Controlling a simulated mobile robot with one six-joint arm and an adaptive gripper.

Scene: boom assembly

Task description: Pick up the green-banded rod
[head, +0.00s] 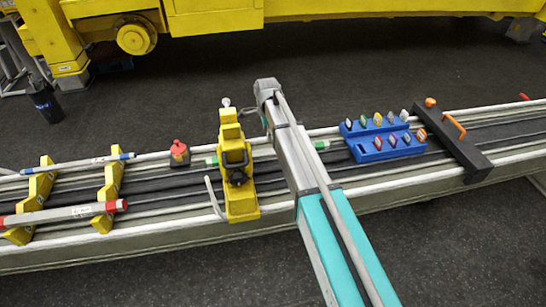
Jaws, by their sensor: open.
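The green-banded rod (321,145) is a grey rod lying lengthwise along the rail bench. One green band shows just right of my arm, the other just left of the yellow clamp stand (238,185). The clamp stand and my arm hide parts of its middle. My grey and teal arm reaches from the lower right up across the bench and over the rod. My gripper cannot be made out; the arm's far end hides it, so its place relative to the rod cannot be told.
A blue-banded rod (80,163) and a red-banded rod (68,213) rest on yellow brackets (109,190) at left. A red-topped block (179,153) stands near the clamp stand. Right are a blue tray (361,151) of coloured pieces and a black crossbar (455,142) with orange handle.

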